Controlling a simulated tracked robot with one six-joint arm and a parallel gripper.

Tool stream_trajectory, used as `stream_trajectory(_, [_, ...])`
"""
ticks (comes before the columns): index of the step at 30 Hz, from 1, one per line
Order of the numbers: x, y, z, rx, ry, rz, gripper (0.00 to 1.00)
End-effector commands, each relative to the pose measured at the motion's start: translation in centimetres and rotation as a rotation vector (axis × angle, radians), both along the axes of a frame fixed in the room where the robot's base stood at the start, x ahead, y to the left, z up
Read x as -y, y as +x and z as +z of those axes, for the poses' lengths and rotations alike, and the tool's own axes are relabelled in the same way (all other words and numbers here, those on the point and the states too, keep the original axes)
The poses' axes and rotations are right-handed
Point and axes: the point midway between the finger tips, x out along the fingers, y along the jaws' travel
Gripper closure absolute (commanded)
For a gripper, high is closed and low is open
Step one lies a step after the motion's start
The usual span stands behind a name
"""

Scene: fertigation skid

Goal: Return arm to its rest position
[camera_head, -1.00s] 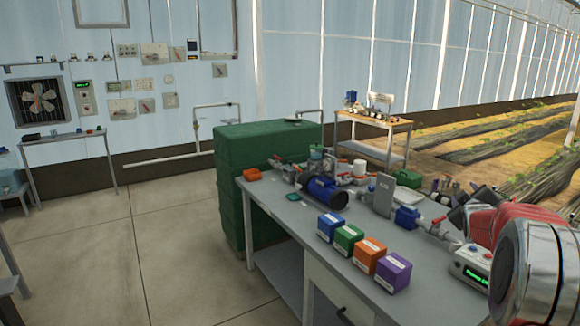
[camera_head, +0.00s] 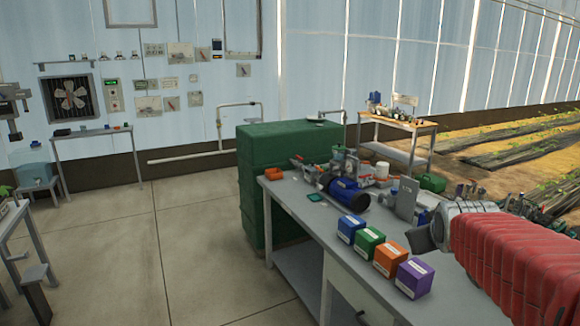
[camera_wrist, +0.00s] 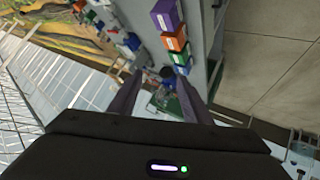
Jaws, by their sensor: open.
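My arm (camera_head: 505,262) reaches in from the right edge of the head view, with a red ribbed sleeve and a silver joint at its far end. It hangs over the right side of the grey bench (camera_head: 318,212). Beyond the fingers the bench shows tilted.
Blue (camera_head: 350,228), green (camera_head: 369,242), orange (camera_head: 389,258) and purple (camera_head: 413,278) boxes line the bench's front. A blue pump (camera_head: 343,190) and fittings stand behind. A green cabinet (camera_head: 290,150) adjoins the bench. The floor at left is mostly clear.

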Motion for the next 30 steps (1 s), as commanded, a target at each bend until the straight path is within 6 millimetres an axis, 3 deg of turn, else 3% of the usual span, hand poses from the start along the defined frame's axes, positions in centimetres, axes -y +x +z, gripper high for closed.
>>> stream_trajectory(6, [-5.1, -5.9, -1.5, -0.08, 0.105, -0.002, 0.56])
stream_trajectory(18, [-12.3, -17.6, -5.8, -0.252, 0.272, -0.019, 0.56])
stream_trajectory(24, [-14.8, -23.3, -8.3, -0.34, 0.337, -0.033, 0.56])
stream_trajectory(30, [-15.6, -25.8, -9.6, -0.385, 0.364, -0.043, 0.56])
